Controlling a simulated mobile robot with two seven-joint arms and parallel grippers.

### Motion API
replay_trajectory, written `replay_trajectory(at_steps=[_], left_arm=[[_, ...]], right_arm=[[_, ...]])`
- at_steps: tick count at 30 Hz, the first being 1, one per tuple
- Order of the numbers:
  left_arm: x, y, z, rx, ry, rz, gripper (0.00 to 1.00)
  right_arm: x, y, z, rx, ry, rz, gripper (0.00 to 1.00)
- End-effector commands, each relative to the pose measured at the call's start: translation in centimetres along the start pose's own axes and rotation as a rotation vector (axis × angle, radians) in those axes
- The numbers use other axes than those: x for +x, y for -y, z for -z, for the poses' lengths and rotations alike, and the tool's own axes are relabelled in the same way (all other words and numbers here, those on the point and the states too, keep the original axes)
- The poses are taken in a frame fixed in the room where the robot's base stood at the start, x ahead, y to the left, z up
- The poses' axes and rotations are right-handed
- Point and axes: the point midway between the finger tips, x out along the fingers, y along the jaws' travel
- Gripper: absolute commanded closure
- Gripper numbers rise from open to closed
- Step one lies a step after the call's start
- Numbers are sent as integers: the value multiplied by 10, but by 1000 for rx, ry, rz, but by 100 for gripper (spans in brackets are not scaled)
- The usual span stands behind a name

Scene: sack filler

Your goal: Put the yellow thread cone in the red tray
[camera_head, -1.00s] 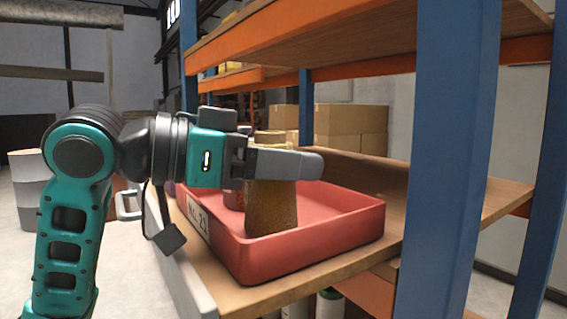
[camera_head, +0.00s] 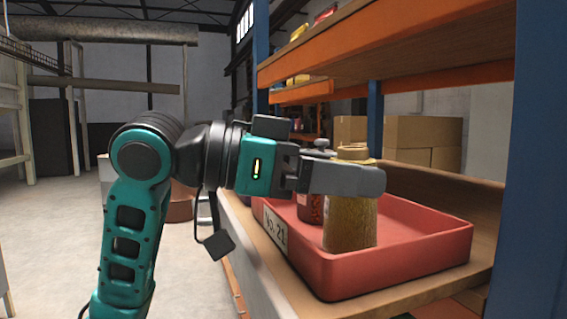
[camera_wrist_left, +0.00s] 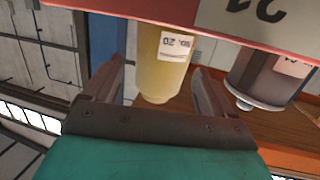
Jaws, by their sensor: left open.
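The yellow thread cone (camera_head: 350,225) stands upright in the red tray (camera_head: 400,268), which carries a "No. 21" label. My left gripper (camera_head: 372,180) is at the cone's upper part, and its finger hides some of the cone in the head view. In the left wrist view the cone (camera_wrist_left: 165,75), with a "No. 20" label, shows between the two spread fingers, with a gap on each side. The tray's wall (camera_wrist_left: 110,14) hides the cone's base there. My left gripper is open. My right gripper is not in view.
The tray rests on a wooden shelf (camera_head: 262,262) with a blue upright (camera_head: 533,160) at right and an upper shelf (camera_head: 420,50) above. Cardboard boxes (camera_head: 420,140) stand behind.

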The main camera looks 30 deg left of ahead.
Motion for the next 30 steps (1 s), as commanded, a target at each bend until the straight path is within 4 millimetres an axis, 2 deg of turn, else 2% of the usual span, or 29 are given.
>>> replay_trajectory(at_steps=[1, 6, 12, 18, 30], left_arm=[[-12, 2, -1, 1, 1, 8, 15], [-47, 1, -2, 1, 1, 6, 15], [-76, 1, -1, 0, 0, 4, 15], [-88, 0, 0, 0, 0, 2, 15], [-88, 0, 0, 0, 0, 1, 15]], right_arm=[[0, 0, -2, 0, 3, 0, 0], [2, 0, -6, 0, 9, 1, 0], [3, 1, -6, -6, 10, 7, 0], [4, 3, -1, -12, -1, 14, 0], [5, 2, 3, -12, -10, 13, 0]])
